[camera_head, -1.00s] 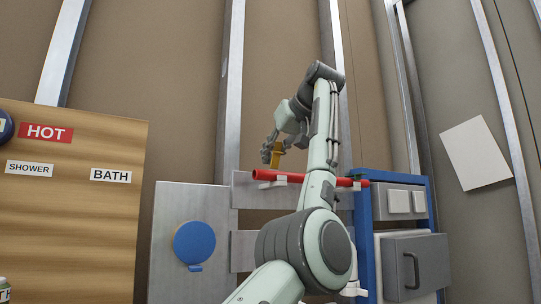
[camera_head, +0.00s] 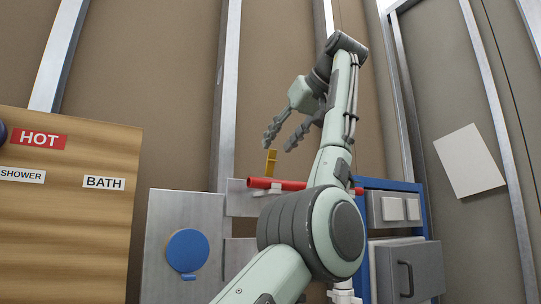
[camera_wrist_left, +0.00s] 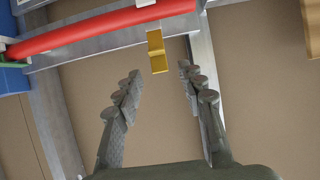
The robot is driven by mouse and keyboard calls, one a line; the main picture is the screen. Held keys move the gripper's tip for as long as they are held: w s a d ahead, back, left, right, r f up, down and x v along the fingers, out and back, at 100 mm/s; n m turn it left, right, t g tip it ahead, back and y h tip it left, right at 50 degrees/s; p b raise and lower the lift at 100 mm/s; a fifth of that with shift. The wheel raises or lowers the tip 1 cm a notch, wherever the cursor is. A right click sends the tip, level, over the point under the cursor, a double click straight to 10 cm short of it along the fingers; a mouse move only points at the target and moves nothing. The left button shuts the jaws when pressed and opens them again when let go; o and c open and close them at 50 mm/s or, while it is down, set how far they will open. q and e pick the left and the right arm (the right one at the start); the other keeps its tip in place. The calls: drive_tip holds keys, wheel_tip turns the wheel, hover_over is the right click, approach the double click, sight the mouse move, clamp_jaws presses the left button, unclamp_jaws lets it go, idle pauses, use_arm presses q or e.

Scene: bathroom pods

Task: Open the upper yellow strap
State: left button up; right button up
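The yellow strap (camera_head: 270,162) stands up from the red pipe (camera_head: 262,184) in the head view, its free end pointing upward. In the left wrist view the yellow strap (camera_wrist_left: 157,52) sticks out from the red pipe (camera_wrist_left: 100,28) toward my gripper. My left gripper (camera_head: 279,144) is open and empty, just above the strap and apart from it. In the left wrist view the left gripper (camera_wrist_left: 160,71) has its two fingers spread, with the strap's free end in line with the gap. My right gripper is not in view.
Behind the pipe are metal rails and brown wall panels. A grey panel with a blue disc (camera_head: 187,250) is below left. A blue-framed unit (camera_head: 421,205) with a grey handled box (camera_head: 421,268) stands right. A wooden sign board (camera_head: 70,230) is far left.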

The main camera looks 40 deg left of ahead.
use_arm(q)
drive_tip(key=shift+v, duration=1.75)
drive_tip(key=shift+f, duration=0.1)
